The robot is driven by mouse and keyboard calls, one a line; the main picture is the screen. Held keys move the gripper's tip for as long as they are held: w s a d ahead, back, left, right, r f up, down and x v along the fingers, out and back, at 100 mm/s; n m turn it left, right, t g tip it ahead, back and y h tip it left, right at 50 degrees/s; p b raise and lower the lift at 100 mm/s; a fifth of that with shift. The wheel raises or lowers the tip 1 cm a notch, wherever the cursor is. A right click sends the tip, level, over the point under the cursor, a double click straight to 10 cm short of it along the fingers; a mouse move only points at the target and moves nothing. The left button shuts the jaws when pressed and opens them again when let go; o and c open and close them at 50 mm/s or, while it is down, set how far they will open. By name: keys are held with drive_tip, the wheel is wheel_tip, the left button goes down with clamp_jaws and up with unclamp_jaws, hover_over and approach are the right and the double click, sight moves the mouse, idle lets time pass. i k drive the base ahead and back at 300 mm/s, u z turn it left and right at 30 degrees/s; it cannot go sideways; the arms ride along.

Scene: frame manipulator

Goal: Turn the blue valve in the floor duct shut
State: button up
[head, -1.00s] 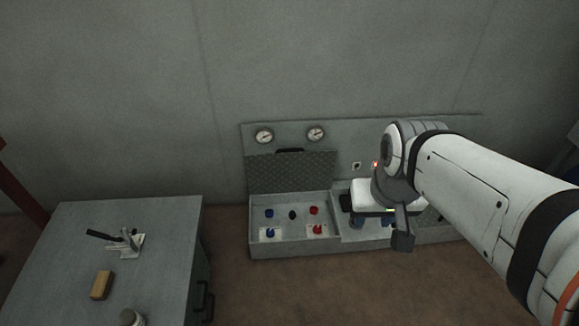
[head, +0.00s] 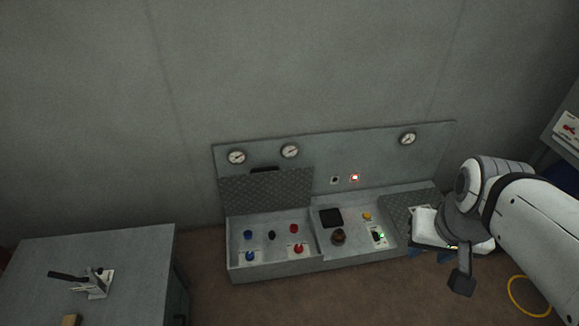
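The floor duct (head: 228,262) stands along the wall, its left section open with a checkered lid (head: 268,193) raised behind it. Inside at the left are two blue knobs, a rear one (head: 248,234) and a front one (head: 249,256) on a white plate. I cannot tell from their shape how far either is turned. My gripper (head: 430,254) is at the right end of the duct, well to the right of the blue knobs. Its two blue fingertips show small below the white body, apart with nothing visible between them.
Two red knobs (head: 294,229) and a black one (head: 272,235) share the left section. The middle section holds a brown knob (head: 338,237), a yellow button and a green-lit switch. Gauges (head: 290,151) line the back panel. A grey cabinet (head: 120,250) stands left; a yellow hose (head: 527,300) lies right.

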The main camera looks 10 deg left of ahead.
sight(250, 256)
drive_tip(key=u, duration=0.15)
drive_tip(key=i, duration=1.4)
drive_tip(key=u, duration=0.65)
drive_tip(key=k, duration=0.85)
drive_tip(key=u, duration=0.2)
drive_tip(key=i, duration=0.85)
drive_tip(key=z, duration=0.05)
